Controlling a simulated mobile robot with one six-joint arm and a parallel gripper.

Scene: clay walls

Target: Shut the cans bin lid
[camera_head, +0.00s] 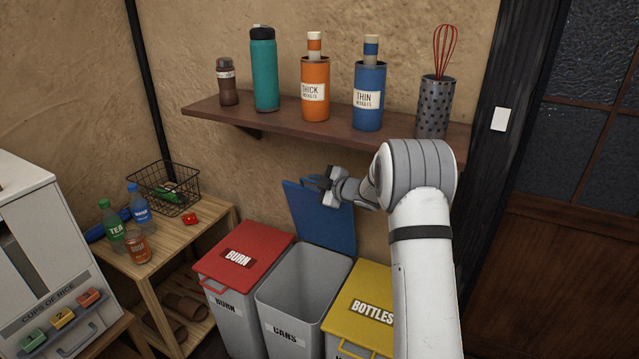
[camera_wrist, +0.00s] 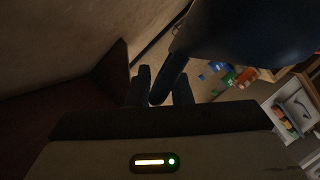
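The cans bin (camera_head: 296,316) is grey and stands open between two other bins, its inside showing empty. Its blue lid (camera_head: 322,222) is raised, leaning back against the wall. My gripper (camera_head: 327,181) is at the lid's top edge, by its handle. In the wrist view the lid (camera_wrist: 245,35) is a large dark shape at the upper right. A dark bar, seemingly the lid's handle (camera_wrist: 170,80), reaches down between the fingers of my gripper (camera_wrist: 162,92). The fingers stand apart; the view is too dark to tell whether they touch the bar.
The burn bin's red lid (camera_head: 243,254) is shut on the left; the bottles bin's yellow lid (camera_head: 362,310) is shut on the right. A wall shelf (camera_head: 280,128) with bottles and canisters hangs above my gripper. A wooden side table (camera_head: 165,245) stands at the left.

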